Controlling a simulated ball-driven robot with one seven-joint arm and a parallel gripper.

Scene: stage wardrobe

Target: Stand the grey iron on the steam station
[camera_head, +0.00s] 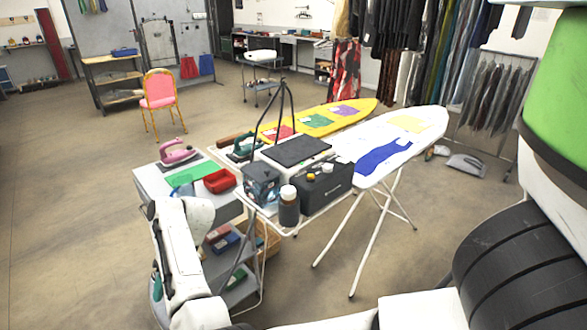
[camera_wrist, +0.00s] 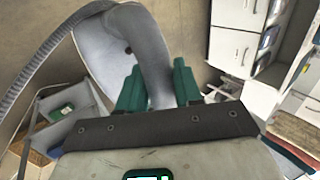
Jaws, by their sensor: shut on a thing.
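My gripper (camera_wrist: 157,88) is shut on the grey iron (camera_wrist: 150,58) in the wrist view. Its two teal fingers close on either side of the thick grey handle. A pale grey, rounded part of the iron shows beyond the handle. A ribbed grey hose (camera_wrist: 48,52) curves along the left. I cannot make out the iron or the closed fingers in the head view, where my arm hides much of that area.
Beside the station stand a black box (camera_head: 330,187) and a dark bottle (camera_head: 289,208). A thin dark stand (camera_head: 285,88) rises behind it. A grey trolley (camera_head: 150,181) holds a pink iron (camera_head: 177,154) and a red tray (camera_head: 219,181). The floor at left is clear.

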